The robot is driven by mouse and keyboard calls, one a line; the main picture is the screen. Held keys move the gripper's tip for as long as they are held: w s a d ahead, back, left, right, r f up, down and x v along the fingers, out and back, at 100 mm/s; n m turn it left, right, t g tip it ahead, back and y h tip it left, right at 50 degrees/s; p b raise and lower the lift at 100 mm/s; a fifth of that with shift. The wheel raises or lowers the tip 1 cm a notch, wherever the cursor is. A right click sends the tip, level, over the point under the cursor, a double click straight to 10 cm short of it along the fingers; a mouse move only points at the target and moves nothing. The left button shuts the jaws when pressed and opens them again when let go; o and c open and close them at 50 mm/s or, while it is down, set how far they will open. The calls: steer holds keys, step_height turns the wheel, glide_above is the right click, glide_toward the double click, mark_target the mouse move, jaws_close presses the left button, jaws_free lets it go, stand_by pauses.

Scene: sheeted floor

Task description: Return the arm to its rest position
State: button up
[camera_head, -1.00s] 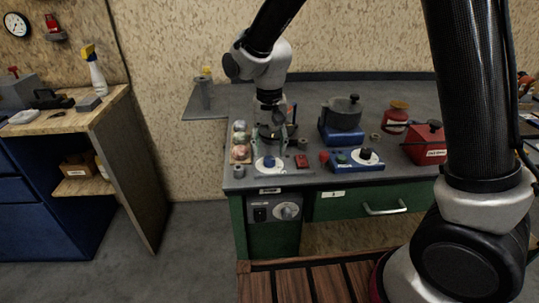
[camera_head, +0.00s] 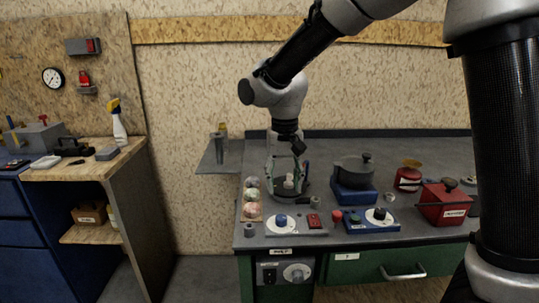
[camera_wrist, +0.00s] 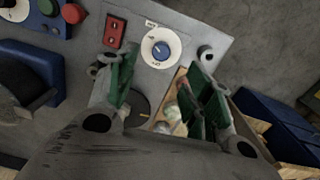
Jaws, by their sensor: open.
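My gripper (camera_head: 287,180) hangs pointing down over the left part of the grey worktop (camera_head: 400,150), at the end of my bent arm. In the wrist view my gripper (camera_wrist: 163,88) has its two green-padded fingers spread wide apart. No held object shows between the pads. A dark round plate (camera_wrist: 139,108) lies below, partly hidden by the gripper. A small pale pinkish thing shows by the fingers in the head view; I cannot tell what it is.
A wooden tray with several mottled balls (camera_head: 251,198) lies left of the gripper. A blue dial (camera_head: 281,219) and red switch (camera_head: 314,221) are in front. A dark pot (camera_head: 353,171) on a blue base, a red jar (camera_head: 408,178) and red box (camera_head: 444,204) stand right.

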steer(key=s+d+r+t, duration=0.1)
steer(key=s+d+r, duration=0.2)
steer(key=s+d, duration=0.3)
steer(key=s+d+r+t, duration=0.2)
steer(key=s+d, duration=0.5)
steer(key=d, duration=0.7)
steer(key=s+d+r+t, duration=0.1)
steer(key=s+d+r, duration=0.4)
steer(key=d, duration=0.5)
steer(key=shift+s+m+t, duration=0.3)
steer(key=shift+s+m, duration=0.1)
steer(key=shift+s, duration=0.6)
